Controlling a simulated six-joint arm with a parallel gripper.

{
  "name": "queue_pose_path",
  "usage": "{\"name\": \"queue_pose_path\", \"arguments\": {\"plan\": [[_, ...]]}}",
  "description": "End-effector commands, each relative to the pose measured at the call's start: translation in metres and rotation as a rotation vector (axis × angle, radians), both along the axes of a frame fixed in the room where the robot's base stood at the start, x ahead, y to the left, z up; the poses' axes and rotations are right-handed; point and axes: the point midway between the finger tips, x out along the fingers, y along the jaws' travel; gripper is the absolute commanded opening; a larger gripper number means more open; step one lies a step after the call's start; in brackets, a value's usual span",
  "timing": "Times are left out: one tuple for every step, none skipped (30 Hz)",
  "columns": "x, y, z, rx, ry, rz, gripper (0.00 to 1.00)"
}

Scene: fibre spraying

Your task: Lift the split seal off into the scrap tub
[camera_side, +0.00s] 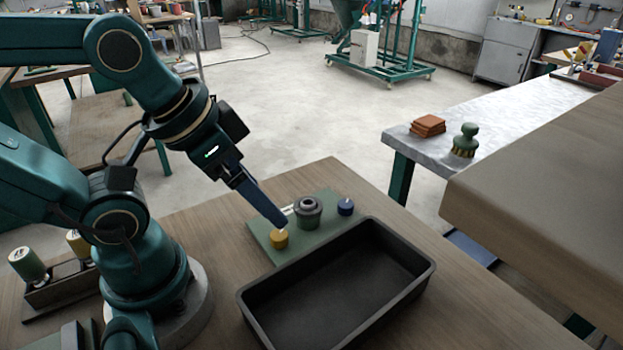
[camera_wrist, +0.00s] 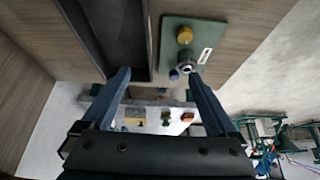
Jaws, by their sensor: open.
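A grey round fitting (camera_side: 307,217) stands on a green plate (camera_side: 263,226). A dark ring sits around its top; I cannot make out a split in it. The fitting also shows in the wrist view (camera_wrist: 187,67), partly beside my right-hand finger. The black rectangular tub (camera_side: 262,334) lies in front of the plate, and its visible floor is empty. Its dark wall shows at the upper left of the wrist view (camera_wrist: 142,38). My gripper (camera_side: 281,224) is open with nothing between its fingers (camera_wrist: 158,76). In the side view its tip appears above the plate, near the yellow knob.
A yellow knob (camera_side: 279,240) and a blue knob (camera_side: 346,207) stand on the plate, either side of the fitting. A metal bench (camera_side: 500,115) at right holds brown pads (camera_side: 428,124) and a green-handled brush (camera_side: 465,141). The wooden table right of the tub is clear.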

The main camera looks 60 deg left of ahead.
Motion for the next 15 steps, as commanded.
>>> {"name": "queue_pose_path", "arguments": {"plan": [[0.004,0.000,0.007,0.008,-0.014,-0.016,0.94],[0.006,0.000,0.010,0.014,-0.014,-0.025,0.94],[0.011,0.001,0.013,0.022,-0.006,-0.035,0.94],[0.015,0.002,0.016,0.027,0.003,-0.040,0.94],[0.019,0.003,0.018,0.032,0.015,-0.044,0.94],[0.025,0.005,0.019,0.039,0.035,-0.051,0.94],[0.030,0.007,0.020,0.043,0.050,-0.052,0.94],[0.035,0.009,0.021,0.047,0.067,-0.054,0.94],[0.042,0.012,0.021,0.051,0.092,-0.057,0.94],[0.048,0.014,0.021,0.054,0.111,-0.057,0.94],[0.054,0.017,0.020,0.057,0.130,-0.058,0.94],[0.061,0.020,0.018,0.058,0.156,-0.058,0.94],[0.067,0.023,0.016,0.058,0.178,-0.057,0.94],[0.072,0.026,0.013,0.059,0.199,-0.055,0.94],[0.079,0.031,0.009,0.057,0.227,-0.053,0.94]]}}
